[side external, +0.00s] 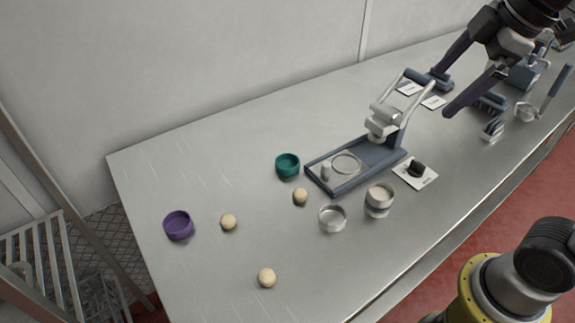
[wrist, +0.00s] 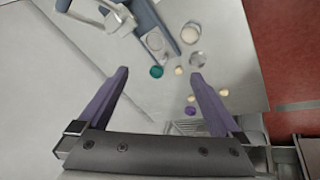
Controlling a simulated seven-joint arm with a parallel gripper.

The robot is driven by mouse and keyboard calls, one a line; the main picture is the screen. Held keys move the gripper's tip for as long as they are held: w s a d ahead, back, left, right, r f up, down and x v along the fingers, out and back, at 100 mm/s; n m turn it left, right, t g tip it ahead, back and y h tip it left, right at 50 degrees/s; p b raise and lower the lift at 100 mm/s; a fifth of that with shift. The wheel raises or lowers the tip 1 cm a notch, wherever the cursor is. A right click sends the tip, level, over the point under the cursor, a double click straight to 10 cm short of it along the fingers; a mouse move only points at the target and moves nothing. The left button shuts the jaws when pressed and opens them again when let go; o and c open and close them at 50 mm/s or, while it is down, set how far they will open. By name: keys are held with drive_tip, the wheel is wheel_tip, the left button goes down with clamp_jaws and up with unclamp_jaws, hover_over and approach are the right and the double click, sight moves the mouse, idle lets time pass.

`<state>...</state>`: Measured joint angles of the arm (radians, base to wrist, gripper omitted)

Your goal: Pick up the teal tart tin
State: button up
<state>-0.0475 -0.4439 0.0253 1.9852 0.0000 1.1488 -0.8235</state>
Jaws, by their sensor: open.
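The teal tart tin (side external: 288,165) stands on the steel table just left of the press with the dark base. It also shows in the wrist view (wrist: 157,71), ahead of the fingers and between their lines. My gripper (side external: 444,92) is open and empty, high above the right part of the table, well to the right of the teal tin. In the wrist view my gripper (wrist: 158,72) shows two purple-grey fingers spread wide with nothing between them.
A press (side external: 382,150) stands between my gripper and the teal tin. Dough balls (side external: 300,196), a purple tin (side external: 178,225), a metal ring (side external: 332,218) and a filled cup (side external: 380,200) lie around.

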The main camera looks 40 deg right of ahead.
drive_tip(key=w+a+r+n+g, duration=0.1)
drive_tip(key=w+a+n, duration=0.3)
drive_tip(key=w, duration=0.7)
drive_tip(key=n+g, duration=0.4)
drive_tip(key=n, duration=0.1)
hover_over(288, 167)
wheel_tip(288, 167, down, 16)
wheel_tip(288, 167, down, 7)
drive_tip(key=shift+a, duration=0.15)
drive_tip(key=shift+f, duration=2.9)
drive_tip(key=shift+c, duration=0.2)
drive_tip(key=c, duration=1.3)
